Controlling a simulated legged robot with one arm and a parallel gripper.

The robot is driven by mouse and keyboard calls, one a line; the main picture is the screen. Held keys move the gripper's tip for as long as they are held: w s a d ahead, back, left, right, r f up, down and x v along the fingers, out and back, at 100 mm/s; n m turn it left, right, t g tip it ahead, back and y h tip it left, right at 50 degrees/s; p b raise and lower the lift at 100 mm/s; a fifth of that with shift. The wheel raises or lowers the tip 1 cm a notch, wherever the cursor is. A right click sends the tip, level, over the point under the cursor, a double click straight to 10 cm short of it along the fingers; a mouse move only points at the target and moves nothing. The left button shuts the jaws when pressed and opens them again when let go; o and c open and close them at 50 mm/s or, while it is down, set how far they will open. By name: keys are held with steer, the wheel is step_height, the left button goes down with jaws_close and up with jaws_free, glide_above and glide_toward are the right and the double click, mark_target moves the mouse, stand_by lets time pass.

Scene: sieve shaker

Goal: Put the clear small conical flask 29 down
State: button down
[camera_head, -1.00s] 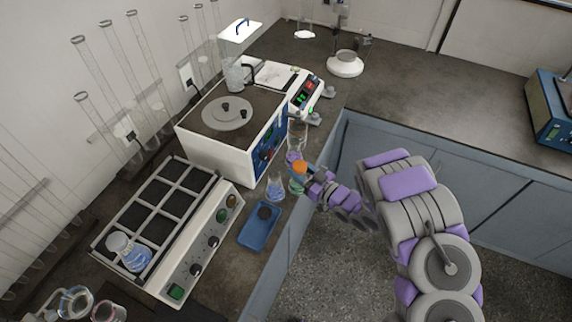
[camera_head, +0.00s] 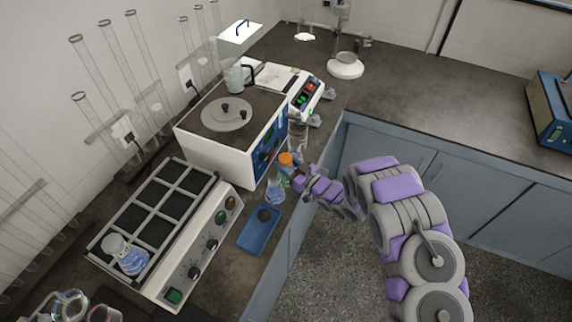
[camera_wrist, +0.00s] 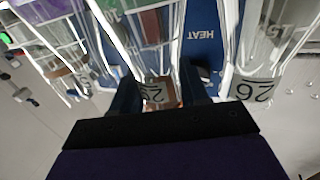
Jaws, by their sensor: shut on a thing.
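My gripper (camera_head: 297,181) is at the front edge of the left bench, shut on a small clear flask with an orange top (camera_head: 286,160). In the wrist view, a label reading 29 (camera_wrist: 156,91) shows between the fingers of my gripper (camera_wrist: 160,94). The held flask stands in front of the white and blue heating bath, close behind a conical flask with blue liquid (camera_head: 275,190). Its base is hidden, so I cannot tell whether it touches the bench.
The heating bath (camera_head: 213,156) is just behind, and a blue tray (camera_head: 259,230) lies in front. A clear glass vessel (camera_head: 298,137) stands beside the bath; a glass labelled 26 (camera_wrist: 256,88) is close right in the wrist view. A shaker (camera_head: 205,245) is at left.

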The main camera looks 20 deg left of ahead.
steer(key=shift+f, duration=0.25)
steer(key=c, duration=0.6)
jaws_free()
steer(key=shift+o, duration=0.2)
steer(key=p+v, duration=0.1)
steer(key=v, duration=1.6)
steer(key=shift+s+d+r+p, duration=0.15)
steer(key=shift+s+r+p, duration=0.1)
steer(key=shift+s+p, duration=0.1)
